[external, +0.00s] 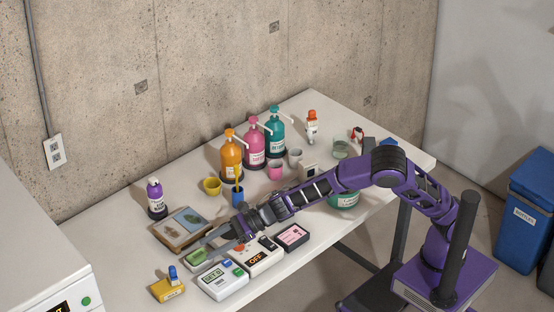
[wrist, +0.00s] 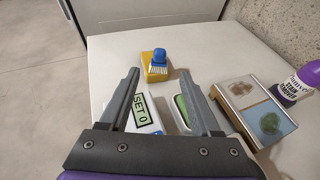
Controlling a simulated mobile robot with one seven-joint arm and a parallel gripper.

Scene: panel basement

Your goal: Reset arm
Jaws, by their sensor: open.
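My purple arm reaches left across the white table (external: 115,245). The external view shows the green pad (external: 197,256) close to the fingertips. I cannot tell whether the fingers touch anything.
A yellow block with a blue brush (external: 168,288) sits at the front left. Orange (external: 231,158), pink (external: 255,143) and teal (external: 275,132) pump bottles line the back.

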